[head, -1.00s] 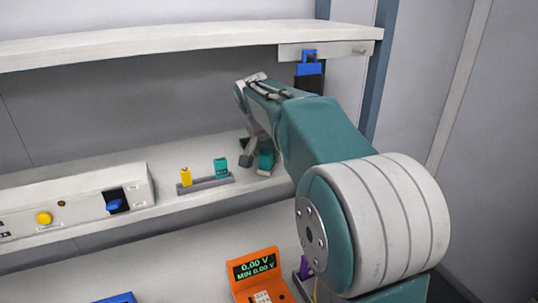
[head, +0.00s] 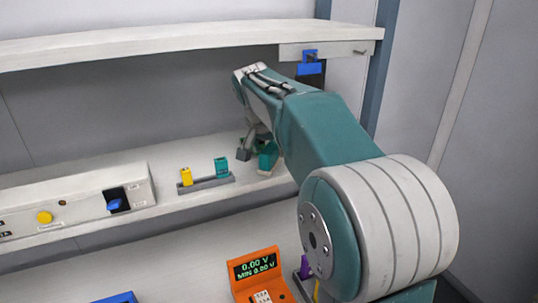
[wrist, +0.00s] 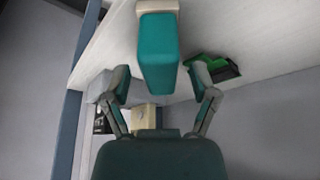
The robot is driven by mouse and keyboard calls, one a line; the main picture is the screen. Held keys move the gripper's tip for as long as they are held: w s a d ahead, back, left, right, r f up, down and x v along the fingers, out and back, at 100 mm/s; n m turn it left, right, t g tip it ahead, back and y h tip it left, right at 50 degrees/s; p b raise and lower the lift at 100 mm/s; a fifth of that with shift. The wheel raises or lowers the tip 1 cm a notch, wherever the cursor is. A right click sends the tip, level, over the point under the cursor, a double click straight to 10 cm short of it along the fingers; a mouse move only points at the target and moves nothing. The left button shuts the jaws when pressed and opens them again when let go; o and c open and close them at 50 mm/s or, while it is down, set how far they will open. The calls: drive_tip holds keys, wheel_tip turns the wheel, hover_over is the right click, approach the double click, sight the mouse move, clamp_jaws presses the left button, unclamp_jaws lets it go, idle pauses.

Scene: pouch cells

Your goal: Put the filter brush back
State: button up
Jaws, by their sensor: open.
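The filter brush, which I take to be the teal block with a cream base, stands on the lower shelf in the head view (head: 268,157), partly hidden by my arm. In the wrist view the brush (wrist: 158,55) is straight ahead, its teal end nearest me and its cream part at the top edge. My gripper (wrist: 159,82) is open, with one finger on each side of the teal end and a visible gap on both sides. In the head view my gripper (head: 256,150) is low over the shelf at the brush. Which place belongs to the brush I cannot tell.
A green and black item (wrist: 213,68) lies close by my right-hand finger in the wrist view. A grey rack (head: 207,184) holds yellow and teal pieces left of the brush. An upper shelf (head: 180,45) overhangs. An orange meter (head: 257,272) stands lower front.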

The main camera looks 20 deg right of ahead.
sight(268, 149)
drive_tip(key=v, duration=0.3)
drive_tip(key=s+a, duration=0.8)
drive_tip(key=a, duration=0.1)
drive_tip(key=s+f+n+t+y, duration=0.1)
drive_tip(key=s+f+n, duration=0.3)
drive_tip(key=s, duration=0.5)
drive_tip(key=s+f+n+t+y, duration=0.1)
drive_tip(key=s+f+n, duration=0.4)
drive_tip(key=s, duration=0.5)
wheel_tip(268, 149, down, 2)
drive_tip(key=shift+s+a+f+y, duration=0.15)
drive_tip(key=shift+s+a+y, duration=0.15)
drive_tip(key=shift+y, duration=0.4)
drive_tip(key=shift+c, duration=1.3)
drive_tip(key=shift+a, duration=0.1)
